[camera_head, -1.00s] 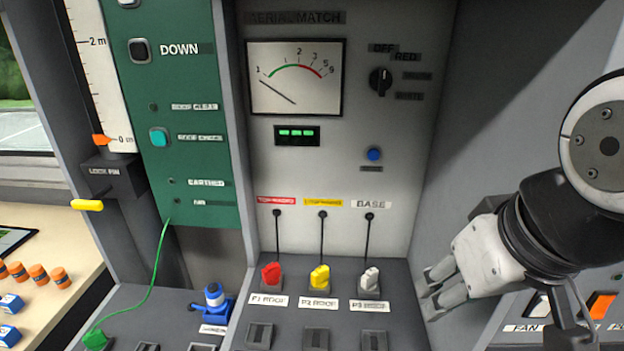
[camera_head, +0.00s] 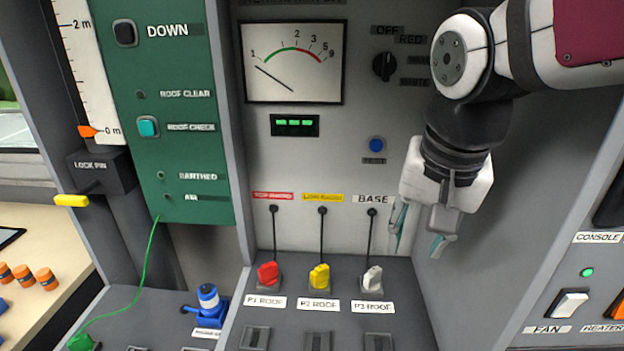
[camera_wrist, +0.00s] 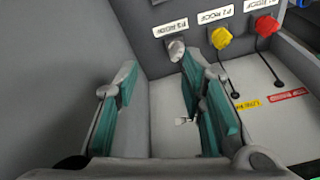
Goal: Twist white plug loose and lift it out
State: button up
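The white plug (camera_head: 371,279) sits in the socket labelled P3 ROOF, at the right end of a row of three plugs. A black cord runs from it up to the panel under the BASE label. In the wrist view the white plug (camera_wrist: 176,50) shows beyond the fingers, near the far end of the gap between them. My gripper (camera_head: 420,240) is open and empty, above and to the right of the white plug, with its fingers pointing down. In the wrist view my gripper (camera_wrist: 160,95) has its two teal-padded fingers wide apart, not touching the plug.
The yellow plug (camera_head: 319,277) and red plug (camera_head: 268,274) stand close by on the left, each with a cord. A blue plug (camera_head: 208,299) stands further left. The grey side wall (camera_head: 490,210) is close to my gripper on the right.

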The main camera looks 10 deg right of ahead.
aim_at(373, 270)
jog(key=w+a+f+m+g+h+b, duration=0.1)
jog(key=w+f+m, duration=0.25)
jog(key=w, duration=0.25)
jog(key=w+a+f+m+g+b, duration=0.1)
jog(key=w+f+m+b, duration=0.1)
jog(key=w+f, duration=0.3)
jog(key=f, duration=0.4)
jog(key=w+d+f+b, duration=0.1)
jog(key=f, duration=0.3)
jog(key=d+f, duration=0.1)
jog(key=f, duration=0.3)
jog(key=shift+w+b, duration=0.25)
jog(key=shift+b, duration=0.05)
grip_shut()
